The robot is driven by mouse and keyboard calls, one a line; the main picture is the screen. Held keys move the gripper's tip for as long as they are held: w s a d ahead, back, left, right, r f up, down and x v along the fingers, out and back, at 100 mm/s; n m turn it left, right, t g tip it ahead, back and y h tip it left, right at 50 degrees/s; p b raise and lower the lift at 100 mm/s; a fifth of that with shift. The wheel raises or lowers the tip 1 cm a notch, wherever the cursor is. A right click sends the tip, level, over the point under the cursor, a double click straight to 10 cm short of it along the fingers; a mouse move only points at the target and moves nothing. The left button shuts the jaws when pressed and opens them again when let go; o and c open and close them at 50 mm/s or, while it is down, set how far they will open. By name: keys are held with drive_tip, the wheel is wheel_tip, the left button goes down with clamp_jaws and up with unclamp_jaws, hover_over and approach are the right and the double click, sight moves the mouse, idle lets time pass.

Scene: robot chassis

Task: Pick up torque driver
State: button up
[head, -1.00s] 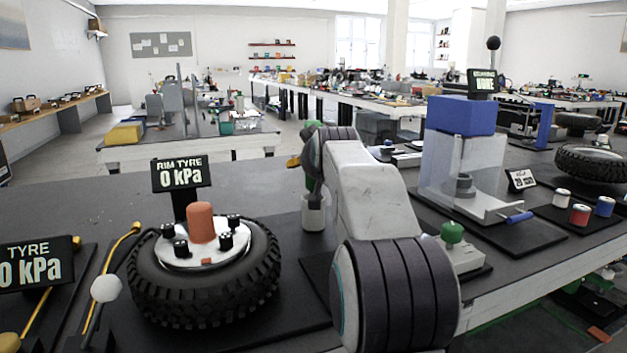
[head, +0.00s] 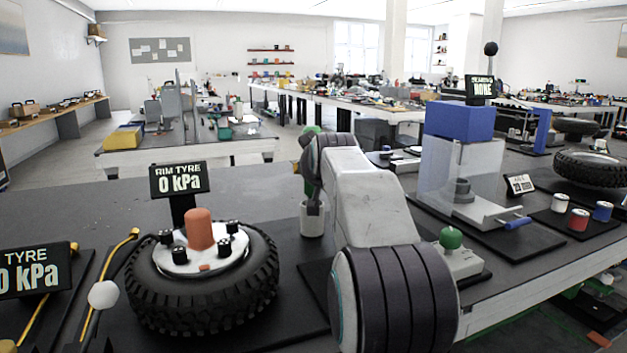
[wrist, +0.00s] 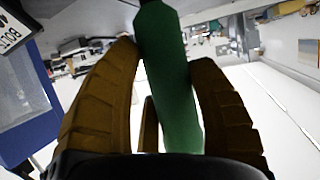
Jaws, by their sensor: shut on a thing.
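The torque driver has a long green handle (wrist: 170,85), which fills the middle of the wrist view. My gripper (wrist: 165,75) has brown-yellow fingers on both sides of the handle and is shut on it. The handle narrows to a dark end at the top of the wrist view. In the head view a bit of green (head: 309,186) shows beside my arm, above a white cup-shaped holder (head: 312,224). My arm hides most of the gripper there, and I cannot tell whether the driver's lower end is inside the holder.
A tyre (head: 205,295) on a dark mat stands left of my arm, with a pressure display (head: 180,180) behind it. A clear guard with a blue top (head: 459,120) and a green-knobbed box (head: 458,260) stand to the right. Bare bench lies behind the tyre.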

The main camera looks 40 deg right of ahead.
drive_tip(key=shift+r, duration=0.2)
wheel_tip(320, 180, up, 26)
drive_tip(key=p, duration=1.7)
wheel_tip(320, 180, up, 11)
drive_tip(key=p, duration=1.1)
drive_tip(key=shift+p, duration=0.3)
drive_tip(key=shift+f, duration=0.1)
